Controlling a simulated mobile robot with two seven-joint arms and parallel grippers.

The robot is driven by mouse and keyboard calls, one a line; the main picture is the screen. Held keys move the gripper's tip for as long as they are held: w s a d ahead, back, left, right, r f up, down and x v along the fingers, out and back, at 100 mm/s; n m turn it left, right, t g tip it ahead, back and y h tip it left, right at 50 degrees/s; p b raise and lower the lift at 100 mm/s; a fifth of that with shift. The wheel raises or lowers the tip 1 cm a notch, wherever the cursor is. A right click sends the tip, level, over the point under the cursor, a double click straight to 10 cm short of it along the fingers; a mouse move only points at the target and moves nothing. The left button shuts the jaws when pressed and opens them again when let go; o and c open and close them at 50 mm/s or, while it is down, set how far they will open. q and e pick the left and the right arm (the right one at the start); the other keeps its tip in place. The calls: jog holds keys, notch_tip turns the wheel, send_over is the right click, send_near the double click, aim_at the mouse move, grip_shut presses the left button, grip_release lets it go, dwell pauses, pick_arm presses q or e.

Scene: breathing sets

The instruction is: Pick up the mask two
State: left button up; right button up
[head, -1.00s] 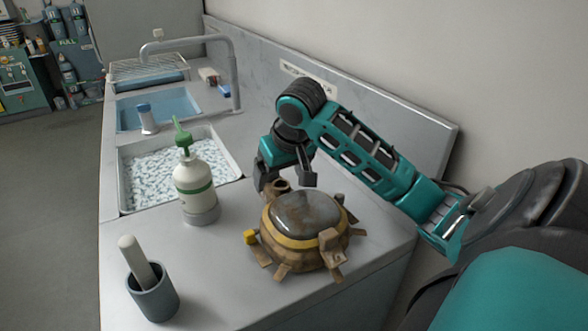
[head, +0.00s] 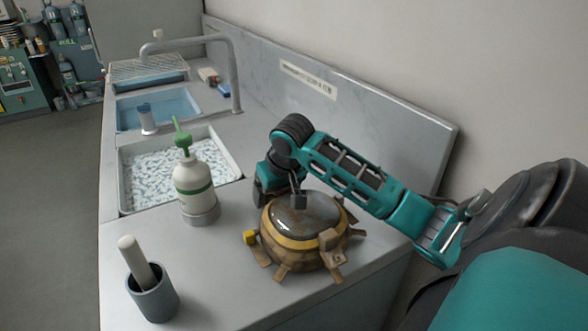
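The mask (head: 302,232) is a brown and yellow full-face mask with a dark glassy visor and several strap tabs. It lies visor up on the grey counter. My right gripper (head: 279,196) points down at the mask's far left edge, with one finger beside the mask and the other over its visor edge. The fingers are apart, so it is open. The mask's small round port at that edge is hidden by the gripper, and I cannot tell whether the fingers touch it. My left gripper is not in view.
A white bottle with a green top (head: 193,185) stands left of the mask. A grey mortar with a pestle (head: 153,296) is at the front left. Behind are a tray of pale pieces (head: 150,165), a blue sink (head: 175,108) and a faucet (head: 234,75). A low backsplash (head: 390,125) borders the right.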

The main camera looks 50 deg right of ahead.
jog(key=shift+r, duration=0.1)
jog(key=c, duration=1.1)
jog(key=shift+c, duration=0.2)
notch_tip(320, 180, up, 20)
